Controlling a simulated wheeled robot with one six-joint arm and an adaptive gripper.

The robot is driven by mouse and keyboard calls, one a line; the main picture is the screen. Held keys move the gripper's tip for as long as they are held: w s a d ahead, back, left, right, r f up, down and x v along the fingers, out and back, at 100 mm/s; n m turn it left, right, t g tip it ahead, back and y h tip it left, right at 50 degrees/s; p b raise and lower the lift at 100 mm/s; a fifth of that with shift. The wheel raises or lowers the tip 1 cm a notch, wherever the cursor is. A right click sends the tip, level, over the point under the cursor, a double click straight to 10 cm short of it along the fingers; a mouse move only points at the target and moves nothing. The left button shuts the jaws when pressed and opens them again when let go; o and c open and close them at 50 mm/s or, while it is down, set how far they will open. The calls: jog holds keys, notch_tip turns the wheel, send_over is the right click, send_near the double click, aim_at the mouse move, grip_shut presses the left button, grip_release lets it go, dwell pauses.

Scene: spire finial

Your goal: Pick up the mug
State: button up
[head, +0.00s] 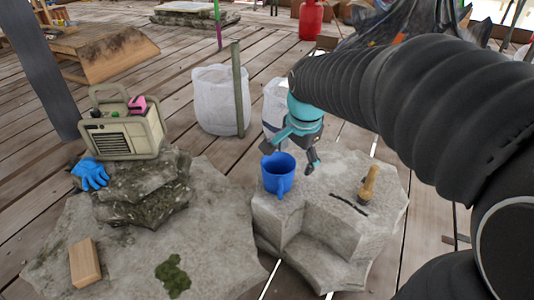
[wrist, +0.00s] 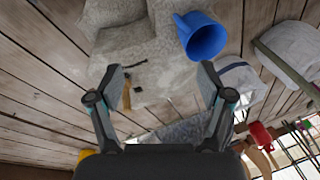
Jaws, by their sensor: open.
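The blue mug (head: 278,174) stands upright on a pale stone block in the head view, near the block's back left edge. Its handle faces the front right. My gripper (head: 290,160) is open and empty, just above and behind the mug, with one finger to the right of the mug. In the wrist view the mug (wrist: 203,38) shows at the top right, beyond the fingertips and not between them. My gripper (wrist: 163,78) is open there, its two fingers spread wide.
A wooden-handled brush (head: 369,184) and a thin dark strip lie on the stone block (head: 330,215) right of the mug. A radio (head: 122,125), a blue glove (head: 90,173) and a wooden block (head: 85,262) are at the left. White buckets (head: 215,100) stand behind.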

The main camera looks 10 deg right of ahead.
aim_at(281, 179)
jog(key=w+f+m, duration=0.3)
jog(key=w+f, duration=0.1)
jog(key=w+f+m+g+b, duration=0.1)
jog(key=w+f+m, duration=0.2)
jog(key=w+f, duration=0.2)
jog(key=w+f+m+g+b, duration=0.1)
jog(key=w+f+m, duration=0.2)
jog(key=w+f, duration=0.1)
jog(key=shift+w+f+m, duration=0.25)
jog(key=shift+f+m, duration=0.15)
jog(key=shift+f, duration=0.1)
jog(key=f, duration=0.5)
jog(key=f+b, duration=0.1)
jog(key=f, duration=0.2)
jog(key=shift+w+d+f, duration=0.1)
jog(key=shift+w+f, duration=0.05)
jog(key=shift+w, duration=0.1)
jog(key=shift+s+f+b, duration=0.15)
jog(key=shift+f+b, duration=0.35)
jog(key=shift+f, duration=2.25)
jog(key=shift+c, duration=0.2)
jog(key=c, duration=1.5)
jog(key=shift+o, duration=0.2)
jog(key=shift+r, duration=0.15)
